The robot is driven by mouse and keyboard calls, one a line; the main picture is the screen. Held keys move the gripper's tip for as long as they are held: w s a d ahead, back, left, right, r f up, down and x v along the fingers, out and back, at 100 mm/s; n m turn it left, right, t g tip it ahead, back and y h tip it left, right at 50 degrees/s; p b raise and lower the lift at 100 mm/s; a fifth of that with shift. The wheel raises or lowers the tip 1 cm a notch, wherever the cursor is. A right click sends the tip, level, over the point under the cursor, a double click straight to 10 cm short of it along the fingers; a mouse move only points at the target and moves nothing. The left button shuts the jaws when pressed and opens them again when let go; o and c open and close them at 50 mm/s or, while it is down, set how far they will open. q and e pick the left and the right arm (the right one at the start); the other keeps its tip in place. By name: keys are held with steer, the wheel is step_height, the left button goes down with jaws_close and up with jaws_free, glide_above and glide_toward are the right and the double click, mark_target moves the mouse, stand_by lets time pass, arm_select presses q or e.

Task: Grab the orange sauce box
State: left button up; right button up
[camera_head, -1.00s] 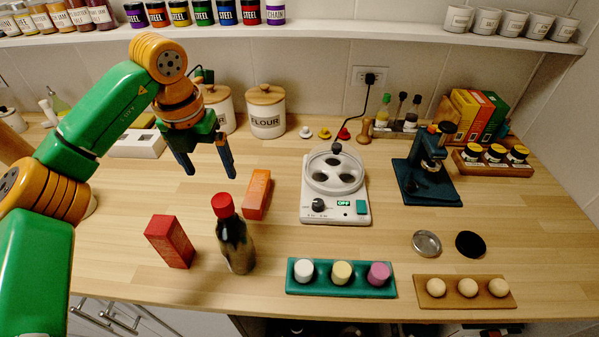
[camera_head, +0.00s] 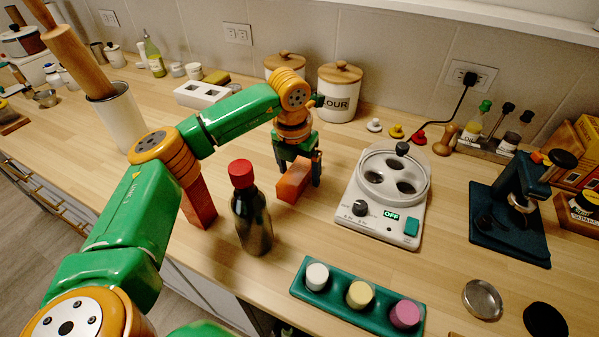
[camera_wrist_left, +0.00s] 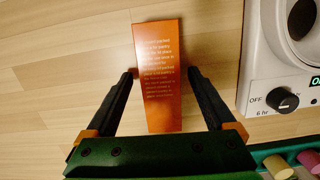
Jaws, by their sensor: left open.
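The orange sauce box (camera_head: 294,181) lies on the wooden counter, between the dark bottle and the white round appliance. In the left wrist view the box (camera_wrist_left: 160,80) shows its printed face between the two fingers. My left gripper (camera_head: 298,172) is open around the box, one finger on each side. In the wrist view the left gripper (camera_wrist_left: 161,75) shows small gaps between each finger and the box. My right gripper is not in view.
A dark bottle with a red cap (camera_head: 250,210) stands left of the box. A red box (camera_head: 199,203) is partly hidden behind my left arm. The white appliance (camera_head: 385,195) is close on the right. A green tray (camera_head: 333,299) with three small jars is in front.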

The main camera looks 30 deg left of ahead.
arm_select(q)
jaws_close()
